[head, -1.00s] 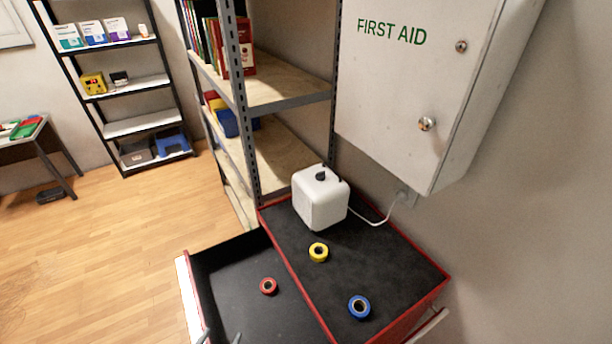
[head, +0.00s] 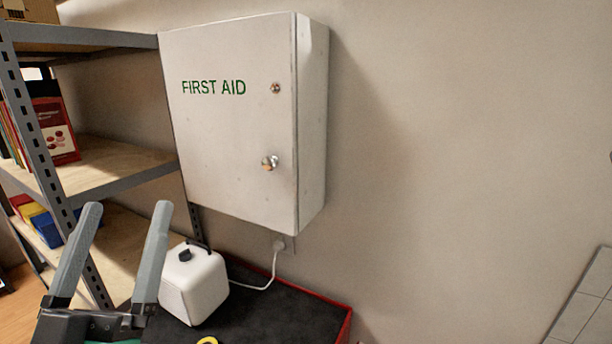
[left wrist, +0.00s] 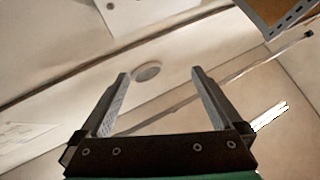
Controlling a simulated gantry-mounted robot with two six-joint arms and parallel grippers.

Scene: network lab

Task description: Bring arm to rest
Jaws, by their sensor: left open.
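My left gripper (head: 122,225) is raised at the lower left of the head view, in front of the metal shelf. Its two grey fingers point up, spread apart, with nothing between them. In the left wrist view the same gripper (left wrist: 160,75) is open and empty, with wall and ceiling surfaces beyond its fingers. My right gripper shows in neither view.
A white box-shaped device (head: 194,288) stands on the black-topped red cabinet (head: 290,310), right of the gripper. A yellow tape roll (head: 208,341) shows at the bottom edge. A first aid cabinet (head: 235,130) hangs above. The shelf (head: 120,170) is at left; bare wall fills the right.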

